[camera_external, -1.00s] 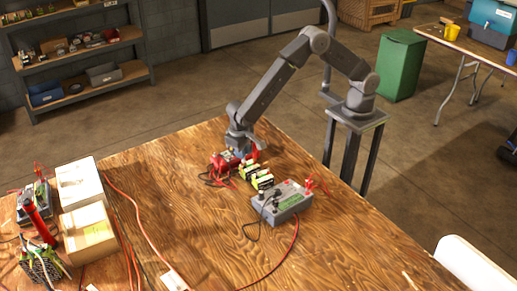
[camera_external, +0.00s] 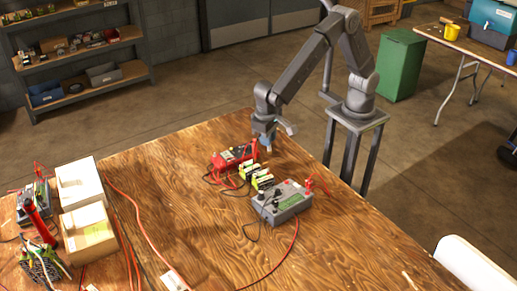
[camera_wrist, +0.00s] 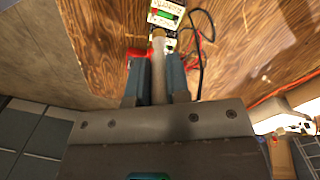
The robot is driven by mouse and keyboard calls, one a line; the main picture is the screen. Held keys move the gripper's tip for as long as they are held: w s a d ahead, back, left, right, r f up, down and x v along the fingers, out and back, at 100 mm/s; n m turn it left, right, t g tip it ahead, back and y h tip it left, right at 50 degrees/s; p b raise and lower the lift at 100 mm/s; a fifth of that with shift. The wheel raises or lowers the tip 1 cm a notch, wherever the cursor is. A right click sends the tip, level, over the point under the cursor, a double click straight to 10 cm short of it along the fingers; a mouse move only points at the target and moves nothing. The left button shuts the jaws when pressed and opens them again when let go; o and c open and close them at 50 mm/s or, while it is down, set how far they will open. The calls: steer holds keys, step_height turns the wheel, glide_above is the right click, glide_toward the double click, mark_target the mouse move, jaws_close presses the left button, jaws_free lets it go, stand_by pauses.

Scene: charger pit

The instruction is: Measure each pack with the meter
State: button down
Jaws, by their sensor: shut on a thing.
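My gripper (camera_external: 267,147) points down over the far part of the table, just behind the red meter (camera_external: 232,157). In the wrist view my gripper (camera_wrist: 159,85) is shut on a pale rod (camera_wrist: 158,70) with a brownish tip. I cannot tell exactly what the rod is. In the wrist view, a red corner beside the left finger appears to be the meter, and pale faces show beyond the rod tip.
Red and black leads lie around the meter and grey box. A long red cable (camera_external: 143,232) crosses the left part. The front right of the table is clear.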

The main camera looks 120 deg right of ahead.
steer(key=shift+m+t+h, duration=0.4)
steer(key=shift+m+t, duration=0.1)
steer(key=shift+t, duration=0.2)
steer(key=shift+w+d+f, duration=0.35)
steer(key=shift+d+f, duration=0.1)
steer(key=shift+f, duration=1)
steer(key=shift+w+d+f, duration=0.3)
steer(key=shift+d+f, duration=0.2)
steer(key=shift+f, duration=0.9)
steer(key=shift+w+d+f, duration=0.35)
steer(key=shift+d+f, duration=0.1)
steer(key=shift+f, duration=1)
steer(key=shift+f, duration=0.95)
steer(key=c, duration=0.7)
jaws_free()
step_height(320, 180, up, 8)
steer(key=shift+f, duration=0.2)
